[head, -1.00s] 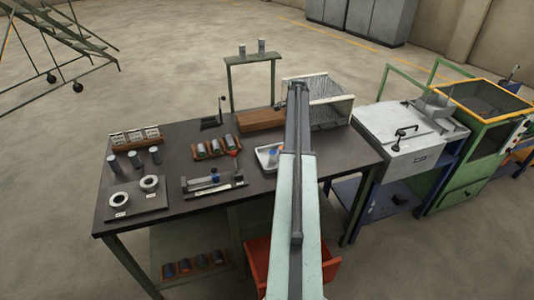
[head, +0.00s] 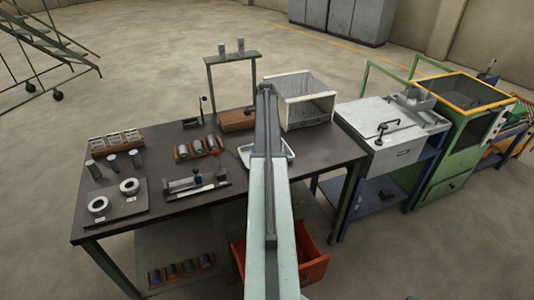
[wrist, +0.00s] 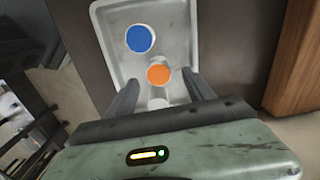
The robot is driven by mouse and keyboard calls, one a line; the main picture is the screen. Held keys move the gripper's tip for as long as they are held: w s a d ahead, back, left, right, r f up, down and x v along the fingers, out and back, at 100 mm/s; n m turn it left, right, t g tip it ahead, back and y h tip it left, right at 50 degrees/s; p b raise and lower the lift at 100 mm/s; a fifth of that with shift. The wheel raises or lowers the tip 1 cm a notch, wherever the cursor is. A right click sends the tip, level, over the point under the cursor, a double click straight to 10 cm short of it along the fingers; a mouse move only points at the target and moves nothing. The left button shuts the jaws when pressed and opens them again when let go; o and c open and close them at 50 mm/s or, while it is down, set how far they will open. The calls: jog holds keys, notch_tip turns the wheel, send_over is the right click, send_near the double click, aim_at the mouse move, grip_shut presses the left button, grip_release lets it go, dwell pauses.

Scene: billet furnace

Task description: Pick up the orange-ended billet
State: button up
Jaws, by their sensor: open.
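My gripper (wrist: 160,79) is open, with one finger to either side of the orange end. I cannot tell whether either finger touches it.
A wooden block (wrist: 292,55) lies right of the tray in the wrist view. On the dark bench (head: 140,222) are a rack of billets (head: 196,148), a measuring fixture (head: 196,184) and a wire basket (head: 308,98). An open red drawer (head: 312,270) juts out below.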

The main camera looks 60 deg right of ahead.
jog(key=f+b, duration=0.4)
jog(key=f, duration=0.1)
jog(key=shift+a+f, duration=0.1)
jog(key=shift+a, duration=0.1)
jog(key=shift+r, duration=0.2)
grip_shut()
dwell(0.9)
